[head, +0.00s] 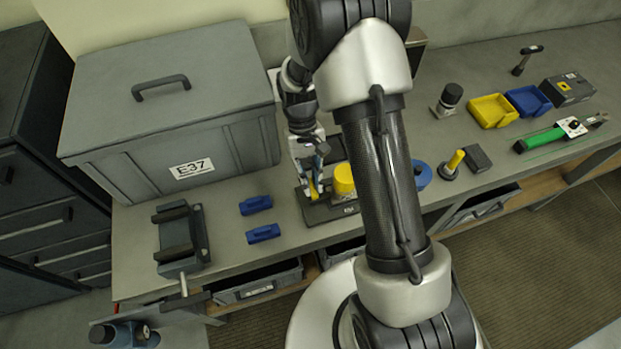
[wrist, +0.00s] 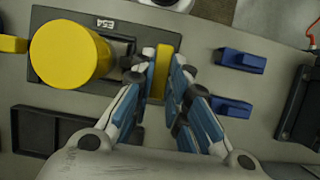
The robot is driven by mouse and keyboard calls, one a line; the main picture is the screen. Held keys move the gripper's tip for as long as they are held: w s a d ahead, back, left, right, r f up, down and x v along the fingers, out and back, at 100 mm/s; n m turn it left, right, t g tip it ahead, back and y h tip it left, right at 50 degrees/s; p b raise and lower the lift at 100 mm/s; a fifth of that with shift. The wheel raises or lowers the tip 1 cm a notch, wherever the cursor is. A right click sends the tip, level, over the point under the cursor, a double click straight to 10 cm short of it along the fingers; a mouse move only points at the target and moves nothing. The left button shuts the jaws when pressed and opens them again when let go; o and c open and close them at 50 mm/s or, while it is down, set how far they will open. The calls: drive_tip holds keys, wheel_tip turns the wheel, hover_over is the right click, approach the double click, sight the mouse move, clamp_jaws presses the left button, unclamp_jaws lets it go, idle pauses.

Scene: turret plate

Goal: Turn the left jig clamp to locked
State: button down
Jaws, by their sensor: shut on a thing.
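The left jig clamp shows as a yellow bar-shaped handle (wrist: 164,62) at the end of a dark base plate (wrist: 45,70) in the wrist view. In the head view the handle (head: 314,190) shows partly, below my fingers. My gripper (wrist: 166,84) is shut on this handle, one blue-and-grey finger on each side; it is also in the head view (head: 311,180). The handle lies across the plate's short end. A large yellow cylinder (wrist: 70,55) stands on the same plate, beside the handle (head: 343,180). Any lock marking is too small or hidden to read.
Two blue blocks (head: 256,205) (head: 263,234) lie left of the plate. A vise (head: 181,240) is at the bench's left end, a grey case labelled E37 (head: 175,110) behind. Another yellow bar (wrist: 12,43) shows beyond the cylinder; a dark tray (wrist: 35,131) lies near it.

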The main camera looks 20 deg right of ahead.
idle(0.3)
drive_tip(key=c, duration=1.6)
unclamp_jaws()
drive_tip(key=shift+o, duration=0.2)
drive_tip(key=shift+r, duration=0.1)
drive_tip(key=v, duration=1.1)
drive_tip(key=shift+w+r, duration=0.15)
drive_tip(key=shift+r, duration=0.25)
